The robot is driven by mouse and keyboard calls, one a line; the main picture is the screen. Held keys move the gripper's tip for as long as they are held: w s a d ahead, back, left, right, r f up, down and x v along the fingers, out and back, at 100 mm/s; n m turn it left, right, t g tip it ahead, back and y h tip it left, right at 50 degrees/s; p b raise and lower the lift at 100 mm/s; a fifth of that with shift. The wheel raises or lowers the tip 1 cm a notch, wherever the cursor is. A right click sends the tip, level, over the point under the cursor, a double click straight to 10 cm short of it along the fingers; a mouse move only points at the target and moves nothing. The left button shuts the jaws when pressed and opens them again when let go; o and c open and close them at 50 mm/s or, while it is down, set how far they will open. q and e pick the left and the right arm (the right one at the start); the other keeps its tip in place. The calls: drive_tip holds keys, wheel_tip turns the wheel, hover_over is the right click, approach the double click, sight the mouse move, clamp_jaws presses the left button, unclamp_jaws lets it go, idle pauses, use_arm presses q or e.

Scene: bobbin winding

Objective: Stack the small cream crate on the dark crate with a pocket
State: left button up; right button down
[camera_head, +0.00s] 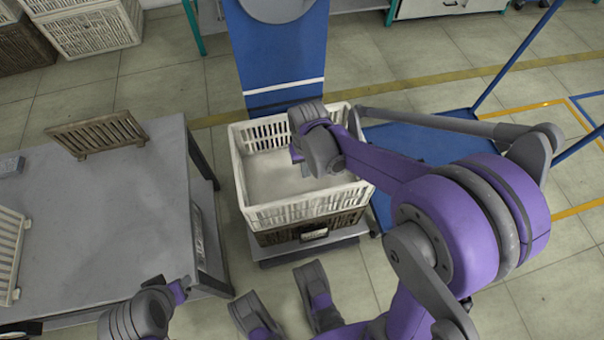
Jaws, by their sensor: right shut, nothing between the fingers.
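The cream crate (305,207), with slatted walls and an empty-looking inside, sits upright on top of the dark crate (275,239). Only the dark crate's front strip shows below it, with a pale pocket or label (314,234) in the middle. The rims look roughly lined up; I cannot tell whether the crates are fully seated. My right gripper (300,160) is shut and empty, over the cream crate's inside near its back right part. My arm hides the crate's right back corner. My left gripper (181,288) is at the lower left, beside the table edge; its fingers are unclear.
A grey table (110,220) stands at the left, with a brown slatted panel (97,134) and a cream slatted piece (10,250). The crates stand on a low grey platform (310,248). A blue board (280,60) lies behind. More crates (85,28) stand back left.

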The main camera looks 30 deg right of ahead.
sight(311, 200)
drive_tip(key=s+f+b, duration=0.1)
drive_tip(key=f, duration=0.1)
drive_tip(key=s+f+b, duration=0.1)
drive_tip(key=f, duration=0.2)
drive_tip(key=s+a+f+b, duration=0.1)
drive_tip(key=f, duration=0.1)
drive_tip(key=shift+s+f, duration=0.35)
drive_tip(key=shift+s, duration=0.05)
drive_tip(key=shift+s+a, duration=0.25)
drive_tip(key=shift+s, duration=0.65)
